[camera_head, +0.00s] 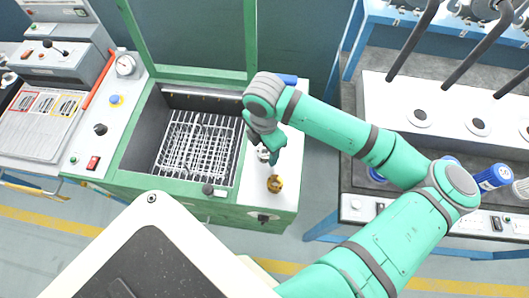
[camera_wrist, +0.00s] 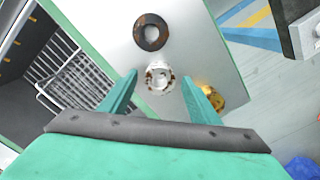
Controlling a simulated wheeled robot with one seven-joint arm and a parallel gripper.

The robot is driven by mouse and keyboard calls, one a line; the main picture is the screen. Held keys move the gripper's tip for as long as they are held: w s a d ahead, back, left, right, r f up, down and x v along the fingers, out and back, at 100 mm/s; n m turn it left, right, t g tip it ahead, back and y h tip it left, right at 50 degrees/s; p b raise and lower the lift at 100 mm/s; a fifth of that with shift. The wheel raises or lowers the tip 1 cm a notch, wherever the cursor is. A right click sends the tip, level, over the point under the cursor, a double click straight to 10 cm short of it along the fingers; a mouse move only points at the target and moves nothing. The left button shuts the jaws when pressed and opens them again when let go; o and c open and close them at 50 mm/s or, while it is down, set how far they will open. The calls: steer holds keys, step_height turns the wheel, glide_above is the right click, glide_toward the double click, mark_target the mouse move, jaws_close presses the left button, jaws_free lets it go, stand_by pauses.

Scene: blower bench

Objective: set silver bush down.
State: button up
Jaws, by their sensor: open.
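The silver bush (camera_wrist: 158,77) is a pale ring with rusty spots. It stands on the white side top (camera_wrist: 195,45) of the green cabinet, between and just past my fingertips in the wrist view. My gripper (camera_wrist: 160,82) is open, one finger on each side of the bush, with visible gaps. In the head view the bush (camera_head: 263,154) is partly hidden by my gripper (camera_head: 268,150).
A dark rusty ring (camera_wrist: 151,32) lies beyond the silver bush. A brass bush (camera_head: 275,183) stands close by, partly behind my right finger in the wrist view. A wire rack (camera_head: 197,145) sits in the open cabinet well to the left.

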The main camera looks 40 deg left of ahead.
steer(key=shift+f, duration=0.55)
steer(key=c, duration=1.3)
jaws_close()
steer(key=shift+a+r, duration=0.1)
